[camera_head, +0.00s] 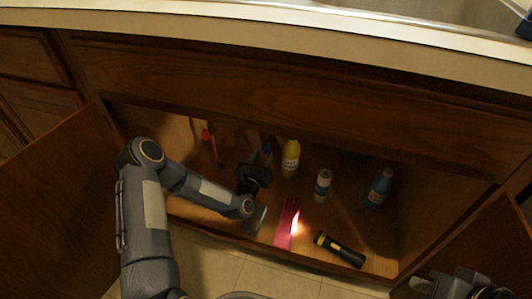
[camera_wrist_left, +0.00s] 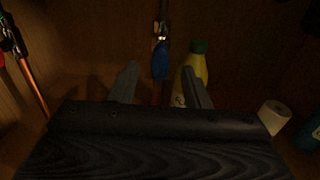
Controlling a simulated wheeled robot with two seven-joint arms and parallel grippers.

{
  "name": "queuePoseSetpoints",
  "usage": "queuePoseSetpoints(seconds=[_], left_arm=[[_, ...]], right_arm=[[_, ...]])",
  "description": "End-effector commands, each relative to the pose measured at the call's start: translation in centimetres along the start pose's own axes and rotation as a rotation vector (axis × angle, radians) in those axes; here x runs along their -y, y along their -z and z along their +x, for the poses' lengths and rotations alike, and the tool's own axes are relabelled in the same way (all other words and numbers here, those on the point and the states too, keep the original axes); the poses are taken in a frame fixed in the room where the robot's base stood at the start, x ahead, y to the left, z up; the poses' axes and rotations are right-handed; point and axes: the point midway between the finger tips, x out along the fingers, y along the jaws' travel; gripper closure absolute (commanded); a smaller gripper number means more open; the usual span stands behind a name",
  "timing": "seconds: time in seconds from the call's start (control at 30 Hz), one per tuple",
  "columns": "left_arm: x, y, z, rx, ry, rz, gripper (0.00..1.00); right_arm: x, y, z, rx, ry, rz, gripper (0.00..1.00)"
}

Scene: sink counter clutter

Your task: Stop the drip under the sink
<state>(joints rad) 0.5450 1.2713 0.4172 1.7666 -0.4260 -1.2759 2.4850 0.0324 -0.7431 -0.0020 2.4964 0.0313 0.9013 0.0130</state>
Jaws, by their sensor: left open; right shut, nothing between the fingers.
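A blue-handled valve (camera_head: 267,146) hangs on a pipe at the back of the open cabinet; its blue handle (camera_wrist_left: 160,60) also shows in the left wrist view. My left gripper (camera_head: 259,172) is inside the cabinet, open, just in front of and below the valve. In the left wrist view its fingers (camera_wrist_left: 160,86) stand either side of the handle's line, with nothing visibly held. A red valve handle (camera_head: 206,135) sits on a copper pipe (camera_wrist_left: 32,88) to the left. My right gripper (camera_head: 425,286) is shut and empty at the lower right, partly cut off. Any drip is too dark to see.
A yellow bottle (camera_head: 290,160) stands close right of the left gripper. A white container (camera_head: 323,186) and a blue bottle (camera_head: 379,188) stand farther right. A pink glove (camera_head: 284,228) and a lit flashlight (camera_head: 341,250) lie in front. Open doors (camera_head: 55,200) flank the cabinet.

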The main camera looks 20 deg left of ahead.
Motion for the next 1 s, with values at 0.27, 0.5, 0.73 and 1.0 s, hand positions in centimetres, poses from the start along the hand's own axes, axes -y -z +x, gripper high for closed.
queuePoseSetpoints(seconds=[0.27,0.5,0.73,1.0], left_arm=[[0.0,0.1,3.5,0.000,0.000,0.001,0.57],[0.0,0.0,3.9,-0.002,0.000,0.001,0.57],[0.0,0.0,3.9,-0.002,0.001,0.001,0.76],[0.0,0.0,3.8,-0.002,0.000,0.002,1.00]], right_arm=[[-0.5,-0.6,1.1,0.000,0.000,0.000,1.00],[-0.5,-0.6,1.1,0.000,0.000,0.000,1.00],[-0.5,-0.6,1.1,0.000,0.000,0.000,1.00],[-0.5,-0.6,1.1,0.000,0.000,0.000,1.00]])
